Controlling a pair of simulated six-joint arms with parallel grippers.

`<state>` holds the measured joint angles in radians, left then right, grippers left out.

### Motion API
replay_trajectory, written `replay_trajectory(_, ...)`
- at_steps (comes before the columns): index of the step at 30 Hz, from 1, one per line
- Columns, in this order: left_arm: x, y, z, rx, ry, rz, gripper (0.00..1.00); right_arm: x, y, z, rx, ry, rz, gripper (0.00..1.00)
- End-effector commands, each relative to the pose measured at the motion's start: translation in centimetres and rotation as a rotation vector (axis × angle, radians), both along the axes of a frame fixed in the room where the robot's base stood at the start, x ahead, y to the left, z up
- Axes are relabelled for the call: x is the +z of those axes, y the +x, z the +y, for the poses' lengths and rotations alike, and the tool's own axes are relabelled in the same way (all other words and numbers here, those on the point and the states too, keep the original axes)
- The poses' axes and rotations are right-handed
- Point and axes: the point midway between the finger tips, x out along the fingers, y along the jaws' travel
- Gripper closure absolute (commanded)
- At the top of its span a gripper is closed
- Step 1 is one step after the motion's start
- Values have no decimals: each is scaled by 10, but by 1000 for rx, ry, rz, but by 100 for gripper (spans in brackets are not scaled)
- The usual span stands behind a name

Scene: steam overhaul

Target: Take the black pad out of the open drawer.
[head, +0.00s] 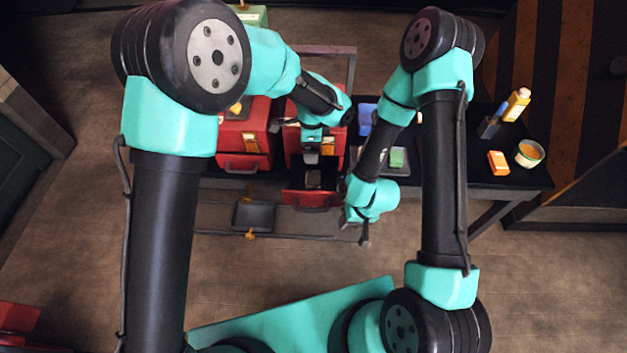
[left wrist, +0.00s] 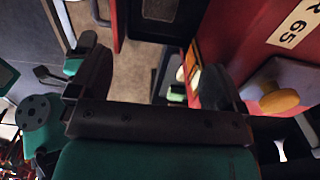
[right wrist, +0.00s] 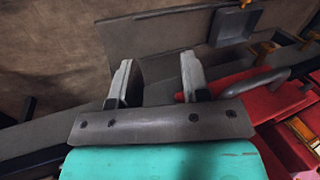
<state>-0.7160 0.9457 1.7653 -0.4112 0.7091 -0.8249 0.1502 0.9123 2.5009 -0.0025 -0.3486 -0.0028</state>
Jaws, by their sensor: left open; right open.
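The open drawer (head: 310,198) is red with a dark inside and juts out from the front of a red cabinet. A small dark pad (head: 314,179) lies inside it; the arm above partly covers the view. My left gripper (head: 311,155) is open above the back of the drawer. In the left wrist view its fingers (left wrist: 150,78) are apart with nothing between them, and a grey piece (left wrist: 160,9), perhaps the pad, shows at the top edge. My right gripper (head: 364,226) is open and empty, right of the drawer. The drawer's grey handle (right wrist: 255,82) shows in the right wrist view.
A second red cabinet (head: 243,145) stands left of the drawer. A dark tray (head: 254,215) sits on a lower rail in front. On the dark table at right are an orange box (head: 498,162), a tub (head: 529,153) and a yellow bottle (head: 517,104).

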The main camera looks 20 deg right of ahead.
Motion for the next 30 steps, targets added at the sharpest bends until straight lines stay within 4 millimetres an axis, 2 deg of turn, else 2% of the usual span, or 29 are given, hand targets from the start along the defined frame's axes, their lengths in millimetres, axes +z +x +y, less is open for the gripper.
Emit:
replay_trajectory(8,-10,0,0,3,-1,1,4,0,0,0,0,0,0,57)
replay_trajectory(24,-99,-1,1,4,0,3,4,0,0,0,0,0,0,57)
replay_trajectory(30,-121,0,0,4,-1,1,4,0,0,0,0,0,0,57)
